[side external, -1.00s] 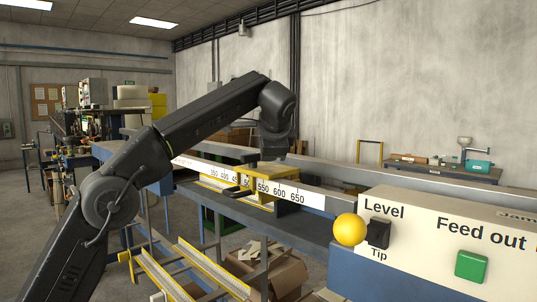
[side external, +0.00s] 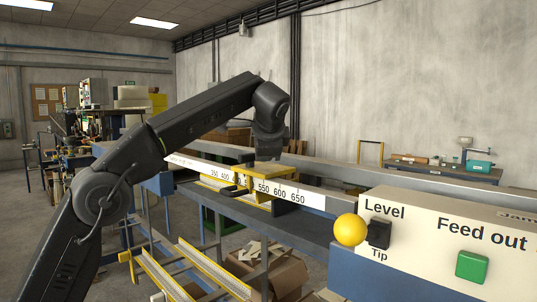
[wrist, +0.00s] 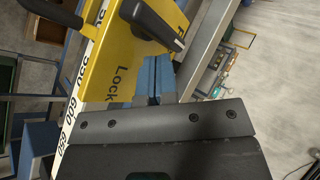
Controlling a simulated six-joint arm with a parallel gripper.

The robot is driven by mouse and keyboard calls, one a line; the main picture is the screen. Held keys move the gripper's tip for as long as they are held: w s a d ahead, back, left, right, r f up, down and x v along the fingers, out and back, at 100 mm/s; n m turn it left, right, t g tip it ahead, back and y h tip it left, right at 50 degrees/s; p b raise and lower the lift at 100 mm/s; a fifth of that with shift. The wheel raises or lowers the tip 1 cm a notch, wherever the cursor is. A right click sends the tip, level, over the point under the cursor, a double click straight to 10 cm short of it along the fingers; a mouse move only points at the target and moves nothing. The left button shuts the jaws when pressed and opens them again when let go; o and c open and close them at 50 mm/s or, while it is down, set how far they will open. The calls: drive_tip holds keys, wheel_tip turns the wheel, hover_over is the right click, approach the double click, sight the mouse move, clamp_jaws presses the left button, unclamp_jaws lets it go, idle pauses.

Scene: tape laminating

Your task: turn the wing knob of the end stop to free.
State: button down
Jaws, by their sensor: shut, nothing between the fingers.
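The end stop (side external: 283,184) is a yellow block on the white number scale, near 550 in the side external view. In the wrist view its yellow top (wrist: 112,50) carries the word "Lock" and a partly hidden word starting with F. The black wing knob (wrist: 152,22) lies across this top, one end between the two words. My gripper (wrist: 157,66) is shut and empty, its fingertips just below the knob in the wrist view; I cannot tell whether they touch. In the side external view my gripper (side external: 268,157) is over the end stop and hides the knob.
A black handle (side external: 235,191) sticks out from the end stop's front. Grey rails (side external: 335,173) run along the bench behind it. The control panel (side external: 430,235) with a yellow ball knob (side external: 350,229) and green button (side external: 472,266) stands at the right.

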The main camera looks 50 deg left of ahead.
drive_tip(key=shift+v, duration=3.6)
drive_tip(key=shift+s, duration=0.4)
drive_tip(key=s+d+f+n+h, duration=0.2)
drive_tip(key=s+f+n+h, duration=0.1)
drive_tip(key=s+f, duration=1)
drive_tip(key=s+d+f+n+h, duration=0.2)
drive_tip(key=s+f+n+h, duration=0.2)
drive_tip(key=s+f, duration=0.9)
drive_tip(key=shift+s+f+h, duration=0.3)
drive_tip(key=shift+s+f, duration=0.1)
drive_tip(key=shift+s, duration=0.8)
